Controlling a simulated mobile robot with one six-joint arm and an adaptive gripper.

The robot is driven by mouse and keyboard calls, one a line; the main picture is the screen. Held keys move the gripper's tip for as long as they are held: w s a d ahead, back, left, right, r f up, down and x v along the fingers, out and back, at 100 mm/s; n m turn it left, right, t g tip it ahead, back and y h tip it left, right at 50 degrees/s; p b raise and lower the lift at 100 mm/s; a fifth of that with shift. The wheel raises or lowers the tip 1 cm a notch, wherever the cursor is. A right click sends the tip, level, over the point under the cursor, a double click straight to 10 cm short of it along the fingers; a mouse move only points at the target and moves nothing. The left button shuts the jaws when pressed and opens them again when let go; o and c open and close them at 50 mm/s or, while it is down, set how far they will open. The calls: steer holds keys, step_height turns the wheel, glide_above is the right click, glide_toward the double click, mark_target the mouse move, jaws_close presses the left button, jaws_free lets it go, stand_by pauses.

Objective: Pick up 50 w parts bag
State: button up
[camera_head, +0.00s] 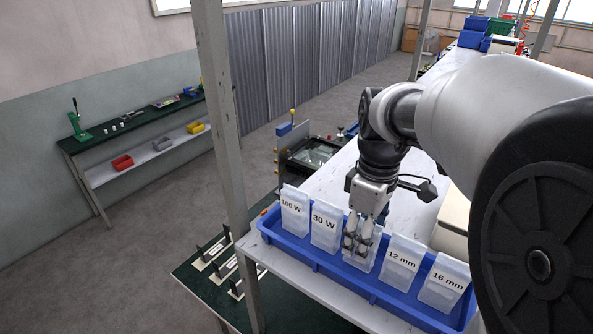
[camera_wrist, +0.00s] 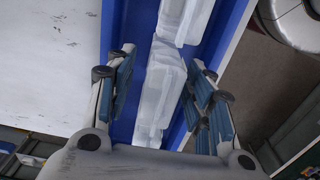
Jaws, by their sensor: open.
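A blue tray (camera_head: 332,262) on the white table holds a row of translucent bags labelled 100 W, 30 W, 12 mm and 16 mm. Between the 30 W and 12 mm bags stands one more bag (camera_head: 371,257), whose label is hidden behind my fingers. My gripper (camera_head: 357,249) is down at this bag, pointing downward. In the wrist view my open fingers (camera_wrist: 162,100) stand on either side of the pale bag (camera_wrist: 160,88), with gaps to it. I cannot read a label there.
The 30 W bag (camera_head: 325,228) and the 12 mm bag (camera_head: 401,262) stand close on either side. A grey post (camera_head: 222,120) rises at the tray's left end. White tabletop (camera_head: 322,185) lies free behind the tray.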

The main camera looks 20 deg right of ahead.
steer(key=shift+f, duration=0.95)
steer(key=shift+c, duration=0.2)
jaws_close()
steer(key=shift+r, duration=0.15)
